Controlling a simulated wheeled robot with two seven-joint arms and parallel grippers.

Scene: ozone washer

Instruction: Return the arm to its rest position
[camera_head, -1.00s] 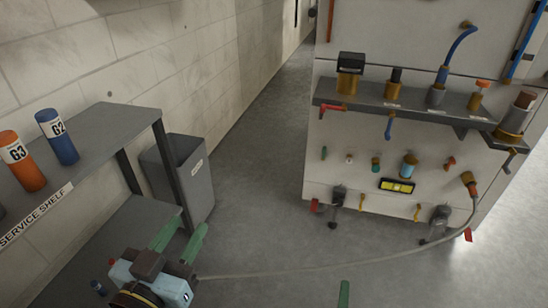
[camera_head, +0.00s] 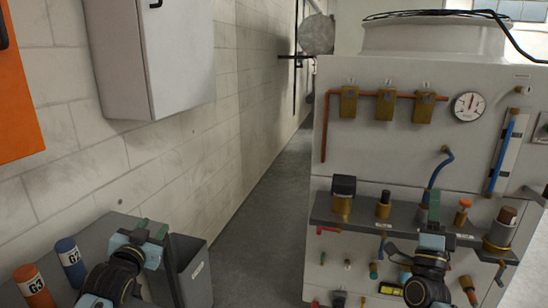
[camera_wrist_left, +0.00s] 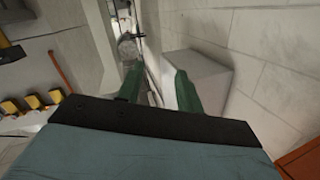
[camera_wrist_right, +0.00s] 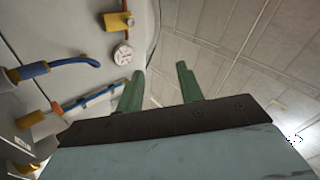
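My left gripper (camera_head: 150,232) is raised at the lower left of the head view, in front of the shelf and the grey bin. In the left wrist view its two green fingers (camera_wrist_left: 158,88) stand apart with nothing between them. My right gripper (camera_head: 433,208) is raised at the lower right of the head view, in front of the washer panel. In the right wrist view its green fingers (camera_wrist_right: 160,90) are apart and empty. In the head view the right gripper overlaps part of the panel's ledge; I cannot tell whether they touch.
The washer panel (camera_head: 400,155) carries a gauge (camera_head: 468,106), pipes and a ledge with several fittings. An orange cylinder G3 (camera_head: 35,288) and a blue cylinder G2 (camera_head: 70,262) stand at the left. A grey bin (camera_head: 192,280) is behind. A wall cabinet (camera_head: 155,55) hangs above. Bare floor (camera_head: 262,225) lies between.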

